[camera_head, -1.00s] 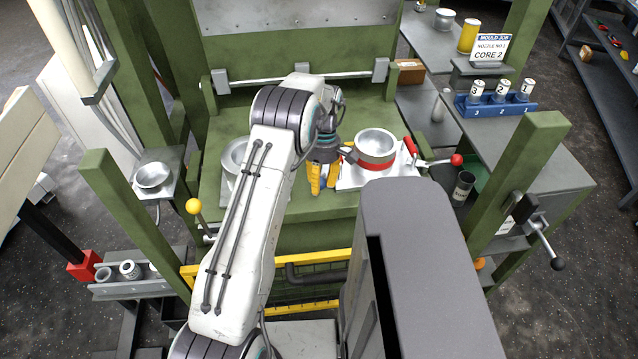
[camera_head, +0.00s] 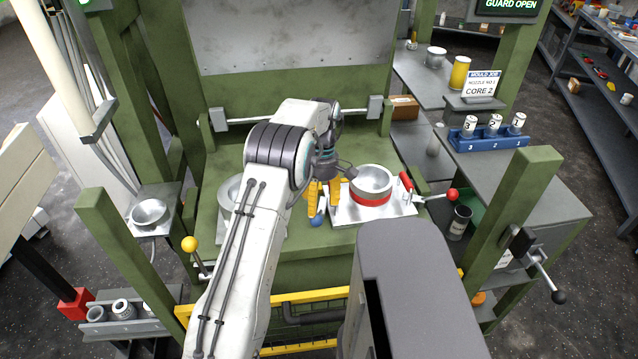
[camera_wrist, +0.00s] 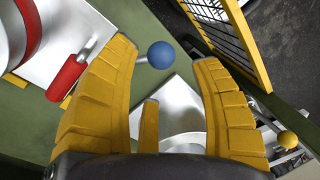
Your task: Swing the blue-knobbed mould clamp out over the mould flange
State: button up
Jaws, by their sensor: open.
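The blue knob (camera_head: 317,219) of the mould clamp shows just below my gripper's fingertips in the head view. In the wrist view the blue knob (camera_wrist: 161,55) is between the yellow fingers, near their tips, on a short metal arm. My gripper (camera_head: 323,190) points down and is open; its fingers (camera_wrist: 165,58) stand apart on either side of the knob, with no clear contact. The mould (camera_head: 373,182), a silver ring with a red band, sits on a metal plate (camera_head: 345,212) right of the gripper. The clamp's pivot is hidden.
A red-handled clamp (camera_head: 406,182) stands right of the mould, and its red handle (camera_wrist: 66,77) is close to the left finger in the wrist view. A lever with a red ball (camera_head: 452,195) extends right. A yellow-ball lever (camera_head: 189,243) and yellow guard rail (camera_head: 300,297) are at the front.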

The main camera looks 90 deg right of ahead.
notch_tip(320, 180, up, 6)
jog(key=d, duration=0.1)
jog(key=shift+s, duration=0.2)
dwell(0.4)
